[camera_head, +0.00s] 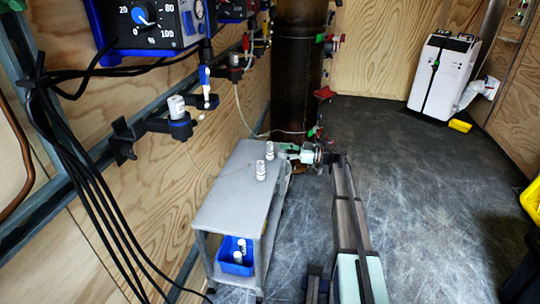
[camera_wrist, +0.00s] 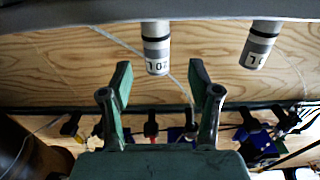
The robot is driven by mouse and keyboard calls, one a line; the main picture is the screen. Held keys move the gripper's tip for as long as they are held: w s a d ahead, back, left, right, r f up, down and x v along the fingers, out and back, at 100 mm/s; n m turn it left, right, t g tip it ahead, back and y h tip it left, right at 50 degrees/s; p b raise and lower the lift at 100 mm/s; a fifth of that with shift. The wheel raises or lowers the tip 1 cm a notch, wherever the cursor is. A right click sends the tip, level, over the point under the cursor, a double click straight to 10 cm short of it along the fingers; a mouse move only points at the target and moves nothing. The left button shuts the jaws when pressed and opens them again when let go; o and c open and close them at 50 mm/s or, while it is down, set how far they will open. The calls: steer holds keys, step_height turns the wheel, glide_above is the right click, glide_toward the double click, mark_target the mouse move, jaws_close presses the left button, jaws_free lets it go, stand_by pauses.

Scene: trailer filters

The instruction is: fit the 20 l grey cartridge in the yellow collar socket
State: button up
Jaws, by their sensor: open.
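My gripper (camera_head: 288,151) is at the far right edge of the grey trolley top. In the wrist view it (camera_wrist: 160,78) is open, its two green fingers apart and empty. A grey cartridge with a black band (camera_wrist: 156,48) stands just beyond the fingertips, roughly in line with the gap; its inverted label seems to read 20 l. A second similar cartridge (camera_wrist: 259,45) is to its right, label partly turned away. In the head view two pale cartridges, a nearer one (camera_head: 260,171) and a farther one (camera_head: 269,150), stand upright on the trolley. I cannot clearly identify the yellow collar socket.
The trolley (camera_head: 222,192) stands by the plywood wall. A blue bin (camera_head: 236,262) with small cartridges is on its lower shelf. A wall bracket (camera_head: 180,125) holds a white-topped cartridge. Other collars, thin tubes and black cables line the wall. A dark column (camera_head: 298,70) stands behind.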

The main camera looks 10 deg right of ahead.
mark_target(270, 149)
steer(key=shift+f+b+x, duration=0.2)
steer(key=shift+b+x, duration=0.5)
steer(key=shift+x, duration=0.65)
steer(key=shift+f+b+x, duration=0.2)
steer(key=shift+b+x, duration=0.45)
steer(key=shift+x, duration=0.7)
steer(key=shift+w+a+r, duration=0.15)
steer(key=shift+w+a, duration=0.05)
steer(key=shift+w, duration=0.1)
jaws_close()
